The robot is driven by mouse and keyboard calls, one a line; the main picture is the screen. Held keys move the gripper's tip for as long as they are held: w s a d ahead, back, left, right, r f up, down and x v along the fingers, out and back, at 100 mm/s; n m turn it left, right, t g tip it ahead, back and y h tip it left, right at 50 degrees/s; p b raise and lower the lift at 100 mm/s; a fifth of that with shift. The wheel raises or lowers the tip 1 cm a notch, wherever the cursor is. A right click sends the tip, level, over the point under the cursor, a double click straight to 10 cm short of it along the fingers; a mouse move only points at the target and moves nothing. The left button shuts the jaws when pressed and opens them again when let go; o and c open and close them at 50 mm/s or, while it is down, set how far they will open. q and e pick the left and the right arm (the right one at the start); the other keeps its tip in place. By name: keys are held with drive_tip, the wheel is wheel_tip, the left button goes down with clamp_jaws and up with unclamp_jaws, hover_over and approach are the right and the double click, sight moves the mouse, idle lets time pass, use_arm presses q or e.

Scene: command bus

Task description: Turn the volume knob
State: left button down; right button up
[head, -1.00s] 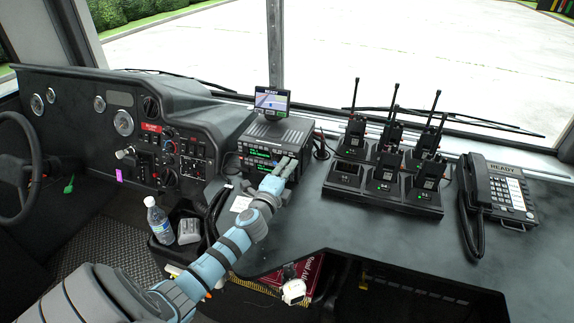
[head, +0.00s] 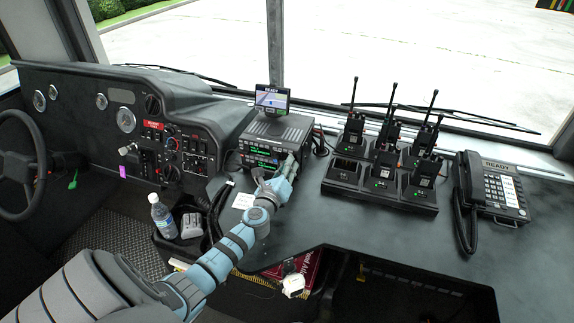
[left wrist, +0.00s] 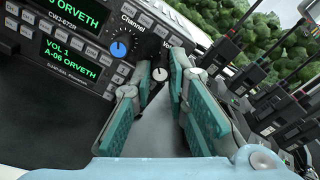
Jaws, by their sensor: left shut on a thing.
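The radio (head: 262,153) is a dark boxy unit on the console, with lit green displays. In the left wrist view its lower display (left wrist: 69,60) reads "VOL 1" and "A-06 ORVETH". The volume knob (left wrist: 160,74) is small, with a pale mark, beside the partly covered label "Vo...". My left gripper (head: 287,165) is at the right side of the radio's front. In the left wrist view my left gripper (left wrist: 164,80) is shut on the volume knob, its teal pads on either side. A blue channel knob (left wrist: 121,47) sits up and left of it, clear of the fingers. My right gripper is not in view.
A small screen (head: 271,100) stands on top of the radio. A charger (head: 375,195) with several handheld radios and a desk phone (head: 498,190) stand to the right. A water bottle (head: 163,215) is in a tray at lower left. The steering wheel (head: 20,175) is far left.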

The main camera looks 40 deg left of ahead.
use_arm(q)
drive_tip(key=shift+f+m, duration=0.1)
drive_tip(key=shift+m, duration=0.5)
drive_tip(key=c, duration=1.6)
unclamp_jaws()
drive_tip(key=shift+o, duration=0.2)
